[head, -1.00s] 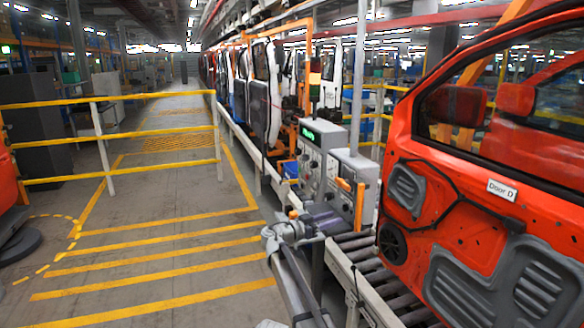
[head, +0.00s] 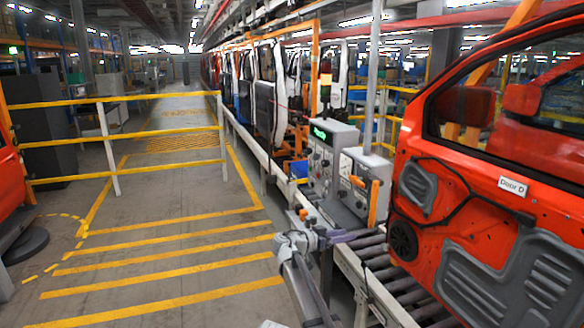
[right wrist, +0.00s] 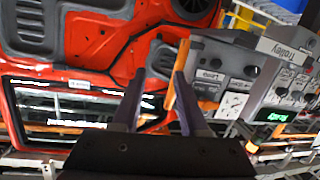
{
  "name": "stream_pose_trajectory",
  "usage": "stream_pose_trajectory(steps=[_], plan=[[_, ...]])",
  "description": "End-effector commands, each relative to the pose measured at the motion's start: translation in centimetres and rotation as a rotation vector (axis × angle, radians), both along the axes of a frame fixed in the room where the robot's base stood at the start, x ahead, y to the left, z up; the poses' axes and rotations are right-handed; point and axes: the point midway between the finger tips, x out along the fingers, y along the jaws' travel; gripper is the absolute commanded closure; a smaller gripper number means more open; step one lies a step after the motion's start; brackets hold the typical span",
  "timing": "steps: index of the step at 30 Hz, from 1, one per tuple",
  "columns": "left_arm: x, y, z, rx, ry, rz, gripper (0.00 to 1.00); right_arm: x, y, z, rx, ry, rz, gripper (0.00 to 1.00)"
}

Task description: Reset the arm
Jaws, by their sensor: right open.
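My right gripper (head: 340,238) is in the lower middle of the head view, in front of the roller conveyor. It is open, with nothing between its fingers. In the right wrist view its two dark fingers (right wrist: 158,75) stand apart, against the control boxes and the red door. The grey control box (head: 325,160) with a green display stands just beyond the gripper in the head view. A second grey box (head: 362,172) with an orange lever stands beside it. My left gripper is in neither view now.
The red door (head: 490,200) labelled "Door D" fills the right side above the roller conveyor (head: 378,262). A yellow railing (head: 160,136) crosses the left side. The yellow-striped floor (head: 160,235) is clear. More doors (head: 264,95) hang along the line.

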Motion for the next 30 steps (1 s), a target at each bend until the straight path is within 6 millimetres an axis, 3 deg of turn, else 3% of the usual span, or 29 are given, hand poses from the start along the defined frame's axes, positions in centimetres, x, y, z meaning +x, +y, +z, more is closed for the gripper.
stream_pose_trajectory(steps=[8, 11, 15, 21, 30], plan=[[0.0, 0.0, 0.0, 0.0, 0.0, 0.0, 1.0, -6.9, -4.1, -5.1, 0.133, 0.279, -0.005, 0.57], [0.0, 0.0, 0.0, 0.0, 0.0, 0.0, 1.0, -10.7, -5.5, -7.8, 0.214, 0.428, 0.02, 0.57], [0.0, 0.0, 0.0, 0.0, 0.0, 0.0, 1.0, -18.8, -6.6, -12.5, 0.388, 0.703, 0.131, 0.57], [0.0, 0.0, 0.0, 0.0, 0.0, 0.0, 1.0, -26.8, -5.0, -16.5, 0.587, 0.959, 0.368, 0.57], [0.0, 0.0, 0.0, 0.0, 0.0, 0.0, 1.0, -34.1, -1.7, -18.2, 0.751, 1.106, 0.681, 0.57]])
